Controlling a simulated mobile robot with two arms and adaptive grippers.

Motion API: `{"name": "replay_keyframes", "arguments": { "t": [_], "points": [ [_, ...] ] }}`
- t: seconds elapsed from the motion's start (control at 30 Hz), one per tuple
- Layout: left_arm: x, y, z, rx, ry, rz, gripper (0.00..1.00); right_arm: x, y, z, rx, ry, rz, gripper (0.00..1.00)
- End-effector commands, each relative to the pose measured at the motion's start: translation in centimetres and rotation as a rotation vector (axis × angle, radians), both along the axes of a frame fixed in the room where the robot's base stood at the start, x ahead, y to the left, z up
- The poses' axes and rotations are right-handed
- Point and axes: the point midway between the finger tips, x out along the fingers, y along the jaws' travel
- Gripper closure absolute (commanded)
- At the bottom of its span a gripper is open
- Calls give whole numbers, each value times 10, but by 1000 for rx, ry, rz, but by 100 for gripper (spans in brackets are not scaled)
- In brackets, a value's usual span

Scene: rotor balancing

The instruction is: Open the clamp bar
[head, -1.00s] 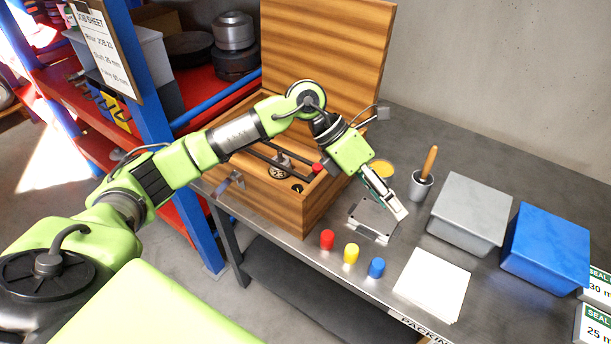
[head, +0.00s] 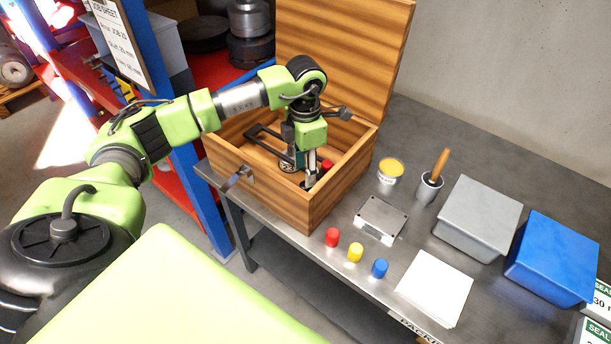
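An open wooden box (head: 262,203) stands on the bench with its lid (head: 345,50) tilted up at the back. Inside is a dark bar-like frame (head: 262,133), which looks like the clamp bar; my arm covers part of it. A round dark part (head: 287,166) and a red-capped piece (head: 327,165) also show in the box. My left gripper (head: 310,182) points down inside the box, close to the red-capped piece. Its fingertips are small and partly lost against the dark parts, so its opening and any contact are unclear. My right gripper is out of view.
A metal latch (head: 237,178) is on the box front. To the right are a metal plate (head: 381,219), red (head: 332,237), yellow (head: 355,252) and blue (head: 379,268) caps, a yellow-topped tin (head: 390,171), a grey bin (head: 478,218) and a blue bin (head: 553,258).

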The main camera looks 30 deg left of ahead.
Motion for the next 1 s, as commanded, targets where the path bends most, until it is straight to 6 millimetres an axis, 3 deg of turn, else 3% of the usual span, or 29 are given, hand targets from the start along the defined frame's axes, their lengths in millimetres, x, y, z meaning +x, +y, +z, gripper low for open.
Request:
{"name": "replay_keyframes", "arguments": {
  "t": [0.3, 0.67, 0.83, 1.0],
  "points": [
    [0, -1, -44, -1, 2, 0, 62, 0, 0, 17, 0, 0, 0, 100],
    [0, 0, -52, -1, -1, 0, 62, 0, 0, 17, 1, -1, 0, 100],
    [0, -1, -51, -1, -1, 0, 100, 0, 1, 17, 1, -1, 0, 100],
    [1, 0, -51, -1, -2, 1, 100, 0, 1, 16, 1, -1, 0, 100]
  ]
}}
